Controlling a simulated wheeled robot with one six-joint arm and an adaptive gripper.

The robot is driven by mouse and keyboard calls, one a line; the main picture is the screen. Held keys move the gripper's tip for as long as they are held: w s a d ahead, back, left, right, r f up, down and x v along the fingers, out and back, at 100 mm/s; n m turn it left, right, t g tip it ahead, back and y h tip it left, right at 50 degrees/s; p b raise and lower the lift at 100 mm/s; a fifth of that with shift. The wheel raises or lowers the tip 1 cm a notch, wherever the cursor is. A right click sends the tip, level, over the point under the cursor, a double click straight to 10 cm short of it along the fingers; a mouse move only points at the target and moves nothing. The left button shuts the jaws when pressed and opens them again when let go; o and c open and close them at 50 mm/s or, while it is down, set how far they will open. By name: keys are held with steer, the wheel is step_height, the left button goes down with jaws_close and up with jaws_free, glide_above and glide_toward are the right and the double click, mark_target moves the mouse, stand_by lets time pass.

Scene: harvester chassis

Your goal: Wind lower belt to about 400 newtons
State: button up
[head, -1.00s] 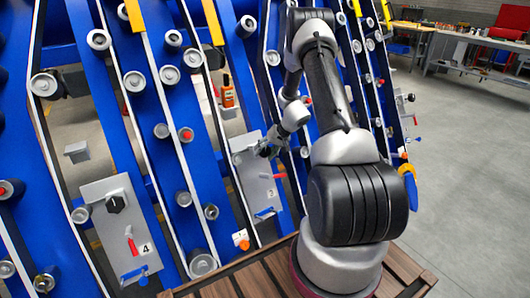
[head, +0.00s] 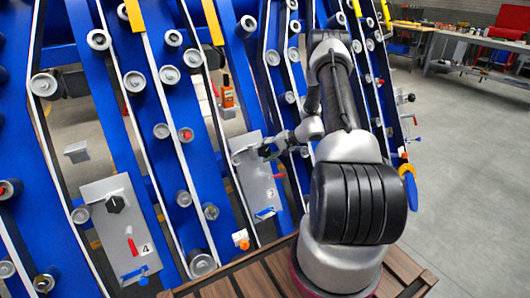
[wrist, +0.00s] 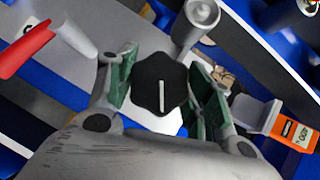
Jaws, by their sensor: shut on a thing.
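A grey panel marked 3 (head: 268,193) stands on the blue frame just left of my arm in the head view. Its black lobed knob (wrist: 163,85) with a white pointer line sits between my green-padded fingers in the wrist view. My gripper (wrist: 165,88) is shut on this knob; in the head view my gripper (head: 268,150) is small and partly covers it. A red lever (wrist: 28,45) on the panel points toward the left edge of the wrist view. White belts (head: 159,90) run over grey rollers; I cannot tell which is the lower belt. No tension reading is legible.
Another panel, marked 4 (head: 120,225), has a black knob and red lever. Rollers crowd the blue frame. Open floor (head: 465,170) lies right.

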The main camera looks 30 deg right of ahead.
stand_by(0.4)
steer(key=o, duration=1)
steer(key=shift+o, duration=0.2)
steer(key=v, duration=1.2)
steer(key=shift+d+m, duration=0.1)
steer(key=shift+m, duration=0.2)
